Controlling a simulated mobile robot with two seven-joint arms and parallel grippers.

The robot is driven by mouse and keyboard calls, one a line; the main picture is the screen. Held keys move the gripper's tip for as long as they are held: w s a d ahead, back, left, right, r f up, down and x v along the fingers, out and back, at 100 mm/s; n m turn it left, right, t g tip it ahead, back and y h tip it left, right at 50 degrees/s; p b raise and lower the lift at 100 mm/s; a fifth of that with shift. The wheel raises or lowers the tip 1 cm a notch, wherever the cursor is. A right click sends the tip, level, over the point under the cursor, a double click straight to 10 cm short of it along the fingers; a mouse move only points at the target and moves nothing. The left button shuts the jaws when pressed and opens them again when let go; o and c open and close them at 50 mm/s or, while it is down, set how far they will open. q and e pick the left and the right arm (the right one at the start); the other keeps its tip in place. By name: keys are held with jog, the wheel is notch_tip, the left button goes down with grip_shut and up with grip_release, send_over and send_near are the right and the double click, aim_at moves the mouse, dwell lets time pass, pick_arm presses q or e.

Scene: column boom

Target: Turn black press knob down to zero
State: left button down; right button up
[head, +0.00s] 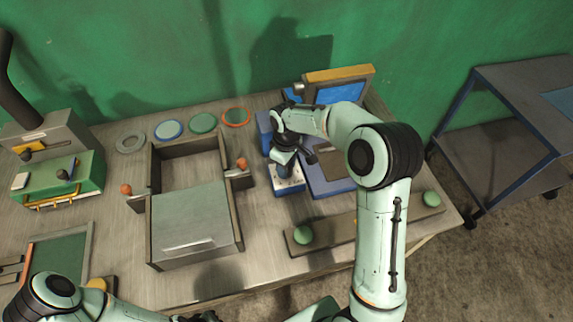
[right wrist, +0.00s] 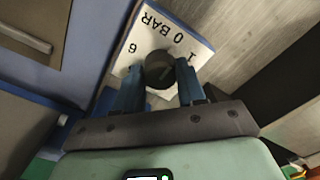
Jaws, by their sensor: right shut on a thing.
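The black press knob (right wrist: 158,66) is round and sits on a white dial plate (right wrist: 178,35) marked "0 BAR", "1" and "6". My right gripper (right wrist: 160,80) is shut on the knob, with one blue finger on each side of it. A faint line shows on the knob's face, but I cannot tell which mark it points to. In the head view my right gripper (head: 285,167) reaches down over the blue block (head: 289,192) with the white plate, and it hides the knob. My left arm shows at the bottom left; its gripper is out of view.
A blue-based press with an angled screen (head: 340,92) stands right of the dial block. A grey open-topped box (head: 195,257) stands left of it. A bar with green buttons (head: 303,235) lies in front. Several round discs (head: 203,122) lie at the back. A green case (head: 85,180) is far left.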

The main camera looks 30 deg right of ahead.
jog(key=shift+n, duration=0.4)
jog(key=o, duration=1.1)
jog(key=shift+c, duration=0.2)
pick_arm(q)
jog(key=shift+w+r+p, duration=0.6)
jog(key=shift+w+r, duration=0.2)
jog(key=shift+w, duration=0.15)
pick_arm(e)
notch_tip(320, 180, up, 14)
jog(key=shift+f, duration=0.25)
